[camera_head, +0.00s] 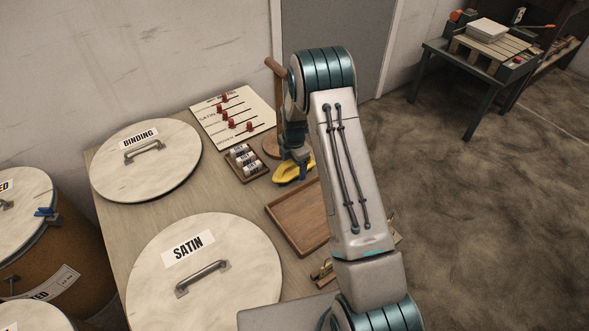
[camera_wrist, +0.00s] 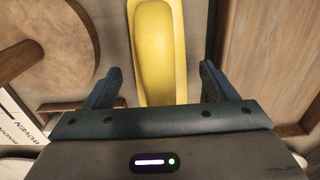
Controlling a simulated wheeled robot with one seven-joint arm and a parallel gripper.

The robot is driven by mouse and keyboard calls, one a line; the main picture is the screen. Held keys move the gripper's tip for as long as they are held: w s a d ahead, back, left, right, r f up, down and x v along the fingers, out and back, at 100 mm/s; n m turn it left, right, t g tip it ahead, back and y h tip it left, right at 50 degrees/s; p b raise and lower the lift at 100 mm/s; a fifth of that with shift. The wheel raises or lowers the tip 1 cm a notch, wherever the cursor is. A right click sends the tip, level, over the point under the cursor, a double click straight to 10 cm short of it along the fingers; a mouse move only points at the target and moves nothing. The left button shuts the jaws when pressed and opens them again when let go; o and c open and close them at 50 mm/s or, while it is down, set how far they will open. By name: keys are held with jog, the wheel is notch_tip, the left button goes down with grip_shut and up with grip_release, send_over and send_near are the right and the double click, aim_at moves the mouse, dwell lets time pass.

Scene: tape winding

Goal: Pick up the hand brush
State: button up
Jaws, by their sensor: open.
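A yellow object, which looks like the hand brush (camera_head: 288,174), lies on the wooden table between the small rack and the brown tray. It is partly covered by my arm in the head view. In the wrist view the yellow body (camera_wrist: 158,50) runs from the top edge down between my fingers; its bristles do not show. My gripper (camera_wrist: 161,74) is open, with one finger on each side of the yellow body. From the head view my gripper (camera_head: 298,154) points down over it. I cannot tell whether the fingers touch it.
A round-based wooden stand (camera_head: 272,144) stands close behind left of my gripper. An empty brown tray (camera_head: 296,236) lies in front. A small rack (camera_head: 232,165) of labelled rolls and a board with red sliders (camera_head: 264,107) are left. Large lids marked BINDING (camera_head: 170,175) and SATIN (camera_head: 160,290) cover the left.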

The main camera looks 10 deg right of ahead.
jog(key=c, duration=1.1)
jog(key=shift+r, duration=0.1)
jog(key=shift+c, duration=0.2)
jog(key=shift+r, duration=0.25)
jog(key=r, duration=0.4)
jog(key=shift+s+d+p, duration=0.3)
jog(key=shift+p, duration=0.1)
jog(key=s+d+r+p, duration=0.1)
jog(key=s+d+r, duration=0.4)
jog(key=s, duration=0.4)
jog(key=shift+d+r, duration=0.4)
jog(key=shift+r, duration=0.2)
jog(key=shift+s, duration=0.1)
